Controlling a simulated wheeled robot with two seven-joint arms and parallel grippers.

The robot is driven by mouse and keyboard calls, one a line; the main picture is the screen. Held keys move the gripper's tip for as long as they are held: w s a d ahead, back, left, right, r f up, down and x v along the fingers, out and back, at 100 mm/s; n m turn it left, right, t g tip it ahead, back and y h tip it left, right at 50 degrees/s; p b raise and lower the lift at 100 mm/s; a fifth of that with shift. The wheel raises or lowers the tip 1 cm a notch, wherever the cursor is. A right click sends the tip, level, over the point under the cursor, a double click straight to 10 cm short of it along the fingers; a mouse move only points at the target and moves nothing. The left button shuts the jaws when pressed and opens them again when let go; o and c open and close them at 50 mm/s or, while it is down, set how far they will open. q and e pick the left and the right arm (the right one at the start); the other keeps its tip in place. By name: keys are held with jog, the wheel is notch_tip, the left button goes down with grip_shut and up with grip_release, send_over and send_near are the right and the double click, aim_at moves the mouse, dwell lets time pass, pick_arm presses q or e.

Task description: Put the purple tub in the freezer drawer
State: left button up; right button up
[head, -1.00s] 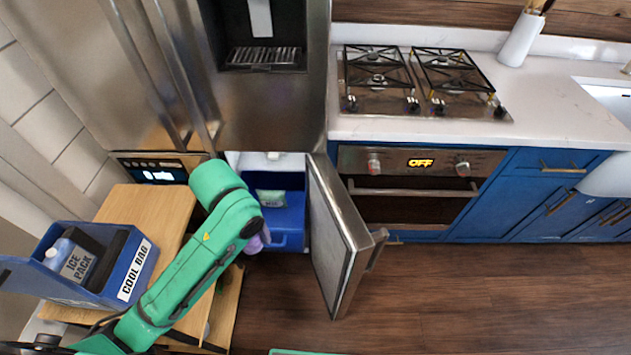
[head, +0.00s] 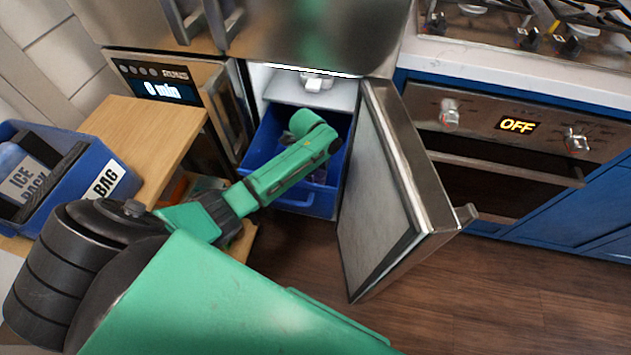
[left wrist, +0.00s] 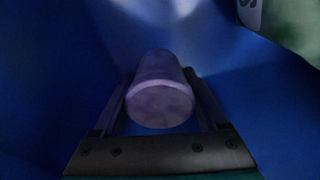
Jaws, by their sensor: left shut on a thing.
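The purple tub (left wrist: 162,105) is in the left wrist view, between the two fingers of my left gripper (left wrist: 158,75), which is shut on it. Blue drawer walls surround the tub and fingers in that view. Whether the tub touches the drawer floor cannot be told. In the head view the blue freezer drawer (head: 290,201) is pulled out below the white freezer interior, and my left arm reaches over and down into it. My arm mostly hides the gripper and tub there. My right gripper is not in view.
The freezer door (head: 385,190) stands open right of the drawer. A green bag (left wrist: 295,22) lies at the upper right in the wrist view. The blue cool bag (head: 75,165) with an ice pack sits on a wooden surface (head: 150,125) at left. An oven (head: 500,150) is at right.

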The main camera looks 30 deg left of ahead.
pick_arm(q)
notch_tip(320, 180, down, 4)
jog(key=shift+f+b, duration=0.2)
jog(key=shift+b, duration=0.3)
jog(key=o, duration=1.5)
jog(key=shift+f, duration=0.1)
jog(key=r+p, duration=0.1)
jog(key=r, duration=0.3)
jog(key=a+r+p, duration=0.1)
jog(key=r, duration=0.3)
jog(key=r+p, duration=0.1)
jog(key=r, duration=0.3)
jog(key=shift+a+r, duration=0.15)
jog(key=shift+a, duration=0.05)
